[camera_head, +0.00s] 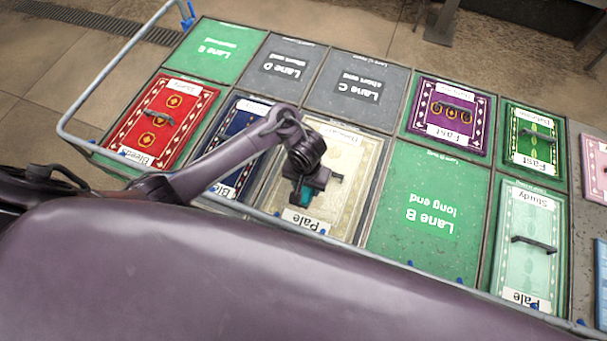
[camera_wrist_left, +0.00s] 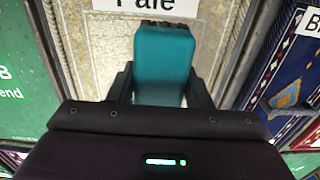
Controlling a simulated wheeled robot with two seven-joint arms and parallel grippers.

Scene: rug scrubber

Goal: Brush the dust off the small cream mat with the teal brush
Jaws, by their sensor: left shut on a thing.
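The small cream mat (camera_head: 345,150) lies in a lane at the middle of the table, with a "Pale" label at its near edge. My left gripper (camera_head: 308,190) is over this mat and shut on the teal brush (camera_head: 303,197). In the left wrist view the teal brush (camera_wrist_left: 162,62) stands between the two dark fingers of the gripper (camera_wrist_left: 160,88), over the cream mat (camera_wrist_left: 102,45). I cannot tell whether the bristles touch the mat. Dust is hard to make out; the mat looks speckled. My right gripper is not in view.
A dark blue mat (camera_head: 236,122) and a red mat (camera_head: 158,120) lie left of the cream one. The bare green Lane B panel (camera_head: 430,205) is to its right. Purple (camera_head: 450,117) and pale green (camera_head: 528,240) mats with handles lie farther right. A rail (camera_head: 62,118) edges the table.

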